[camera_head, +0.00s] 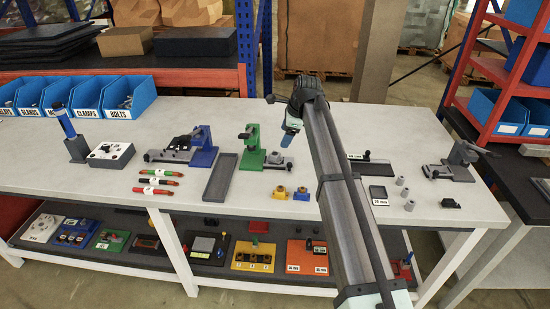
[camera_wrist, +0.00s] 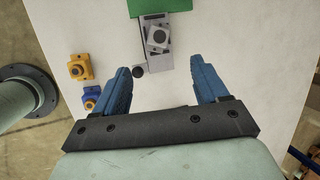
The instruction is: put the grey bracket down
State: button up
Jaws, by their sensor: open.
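A green fixture (camera_head: 250,152) with a grey base plate stands mid-table; it shows at the top of the wrist view (camera_wrist: 150,8). On its plate sits a small grey part (camera_wrist: 158,38) with a dark round centre, which looks like the grey bracket; I cannot tell for certain. My gripper (camera_head: 288,139) is above the table beside the fixture. In the wrist view its blue fingers (camera_wrist: 164,80) are apart with nothing between them. The grey part lies beyond the fingertips, apart from them.
An orange block (camera_wrist: 80,67) and a blue block (camera_wrist: 91,97) stand beside the fixture. A dark grey tray (camera_head: 220,178) and a blue fixture (camera_head: 203,150) lie to the left. Another grey fixture (camera_head: 450,168) stands at the right. The front table strip is mostly clear.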

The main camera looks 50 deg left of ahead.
jog(key=f+n, duration=0.1)
jog(key=n, duration=0.3)
jog(key=m+t+y, duration=0.4)
jog(key=m+t, duration=0.5)
jog(key=m, duration=1.4)
send_near(275, 154)
jog(key=w+a, duration=0.3)
jog(key=shift+f, duration=0.35)
jog(key=shift+x, duration=2.8)
jog(key=shift+s+d+f, duration=0.1)
jog(key=shift+d+f, duration=0.05)
jog(key=shift+f, duration=0.05)
